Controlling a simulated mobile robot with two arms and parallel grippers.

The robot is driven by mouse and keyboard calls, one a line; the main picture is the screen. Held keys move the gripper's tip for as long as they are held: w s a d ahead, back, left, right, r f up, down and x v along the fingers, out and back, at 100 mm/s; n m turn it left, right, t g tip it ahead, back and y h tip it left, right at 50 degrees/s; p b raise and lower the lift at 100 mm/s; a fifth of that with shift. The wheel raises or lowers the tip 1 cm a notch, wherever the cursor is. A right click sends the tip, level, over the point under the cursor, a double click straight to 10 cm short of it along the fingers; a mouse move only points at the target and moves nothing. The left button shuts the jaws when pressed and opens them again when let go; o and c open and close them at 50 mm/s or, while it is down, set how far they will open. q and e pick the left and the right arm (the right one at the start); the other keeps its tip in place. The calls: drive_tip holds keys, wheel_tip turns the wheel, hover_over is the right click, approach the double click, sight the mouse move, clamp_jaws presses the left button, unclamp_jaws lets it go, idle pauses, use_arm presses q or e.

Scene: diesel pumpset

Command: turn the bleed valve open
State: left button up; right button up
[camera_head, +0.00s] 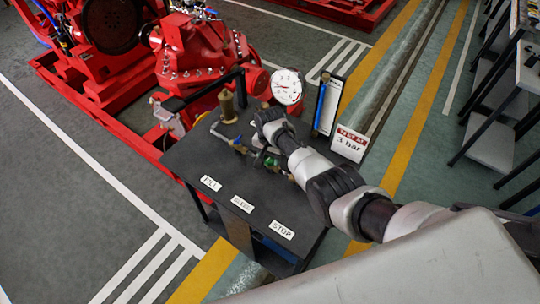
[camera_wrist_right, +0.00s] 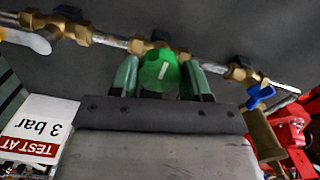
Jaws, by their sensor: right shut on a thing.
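The bleed valve's green round knob (camera_wrist_right: 160,72) sits on a brass fitting of the pipe run, with a short white mark on its face. In the wrist view my right gripper (camera_wrist_right: 160,80) has one green finger on each side of the knob and is shut on it. In the head view my right gripper (camera_head: 266,150) reaches down to the pipe run over the black table (camera_head: 190,158), and mostly hides the knob. Labels FILL (camera_head: 211,183), BLEED (camera_head: 242,204) and STOP (camera_head: 282,230) lie along the table's front. My left gripper is not in view.
A blue-handled valve (camera_wrist_right: 258,97) is beside the knob on the same pipe. A dial gauge (camera_head: 287,87), a blue tube gauge (camera_head: 328,105) and a "TEST AT 3 bar" sign (camera_head: 350,143) stand close behind my right arm. A red pump (camera_head: 198,50) stands beyond the table.

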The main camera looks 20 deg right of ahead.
drive_tip(key=n, duration=0.4)
drive_tip(key=shift+n+p, duration=0.35)
drive_tip(key=shift+n, duration=0.05)
drive_tip(key=n, duration=1.2)
drive_tip(key=shift+n, duration=0.4)
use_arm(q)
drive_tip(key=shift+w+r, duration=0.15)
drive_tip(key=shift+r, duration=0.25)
use_arm(e)
drive_tip(key=n, duration=0.5)
drive_tip(key=shift+n, duration=0.3)
drive_tip(key=shift+w, duration=0.1)
drive_tip(key=o, duration=0.9)
drive_tip(key=shift+r, duration=0.15)
